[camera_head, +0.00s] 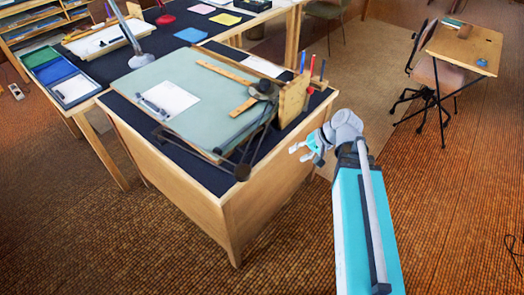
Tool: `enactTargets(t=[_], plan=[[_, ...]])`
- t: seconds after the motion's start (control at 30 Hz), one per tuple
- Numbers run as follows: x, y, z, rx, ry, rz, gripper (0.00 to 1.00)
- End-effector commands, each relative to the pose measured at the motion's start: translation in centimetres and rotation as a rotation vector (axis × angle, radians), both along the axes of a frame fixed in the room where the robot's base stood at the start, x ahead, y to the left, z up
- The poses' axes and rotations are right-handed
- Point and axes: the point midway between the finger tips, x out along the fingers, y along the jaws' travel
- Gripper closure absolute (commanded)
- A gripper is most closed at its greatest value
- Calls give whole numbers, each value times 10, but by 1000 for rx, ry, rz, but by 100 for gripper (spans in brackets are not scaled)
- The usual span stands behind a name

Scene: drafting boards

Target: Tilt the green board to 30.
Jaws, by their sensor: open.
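The green board (185,98) lies on a dark-topped wooden desk (225,213) and looks nearly flat, only slightly raised. A white paper sheet (170,98) and a drafting machine with wooden rulers (243,106) rest on it. Dark metal linkage with a round knob (242,172) shows at its near right edge. I cannot read any angle scale. My gripper (301,152) is open and empty, just right of the desk, apart from the board. My turquoise arm reaches up from the lower right.
A wooden block holding several pens (293,98) stands at the desk's right edge. A second table with a lamp (140,58) and coloured papers is behind. A small desk (465,48) and a wheeled chair (428,78) stand at right. The floor between is clear.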

Motion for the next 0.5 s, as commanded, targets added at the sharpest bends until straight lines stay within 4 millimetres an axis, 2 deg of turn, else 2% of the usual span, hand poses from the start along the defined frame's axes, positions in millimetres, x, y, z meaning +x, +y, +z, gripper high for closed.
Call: enactTargets(t=[0.03, 0.1, 0.5], plan=[[6, 1, -15, 54, -5, -15, 43], [13, 5, -18, 134, -13, -33, 43], [45, 4, -20, 559, -63, -125, 43]])
